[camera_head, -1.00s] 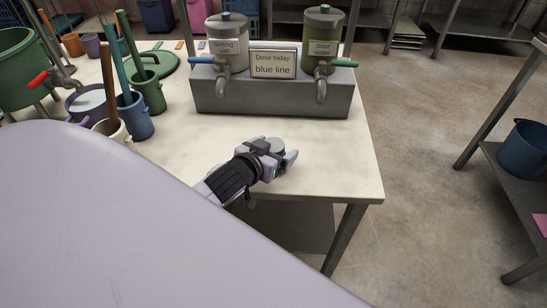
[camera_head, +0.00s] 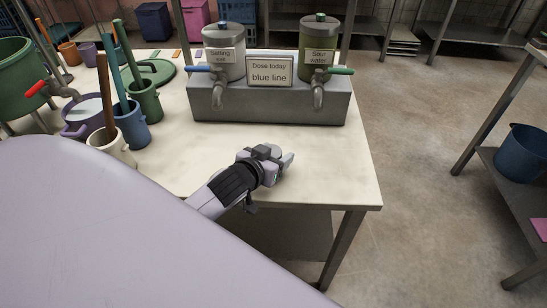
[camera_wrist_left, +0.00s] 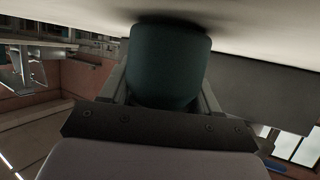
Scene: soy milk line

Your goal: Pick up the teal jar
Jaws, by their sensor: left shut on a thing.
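The teal jar (camera_wrist_left: 168,65) shows in the left wrist view, dark teal and rounded, between the two fingers of my left gripper (camera_wrist_left: 162,88). The fingers are shut on its sides. Its far end is close to the pale table surface, with a dark shadow there; I cannot tell whether it touches. In the head view my left gripper (camera_head: 277,165) is over the front right part of the table (camera_head: 340,175), and its body hides most or all of the jar. My right gripper is not in view.
A grey dispenser block (camera_head: 270,108) with two tapped tanks and a "Dose today blue line" sign (camera_head: 270,71) stands behind the gripper. Blue (camera_head: 132,125), green and cream mugs with sticks stand at left. The table between is clear. A blue pot (camera_head: 520,152) sits on a right shelf.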

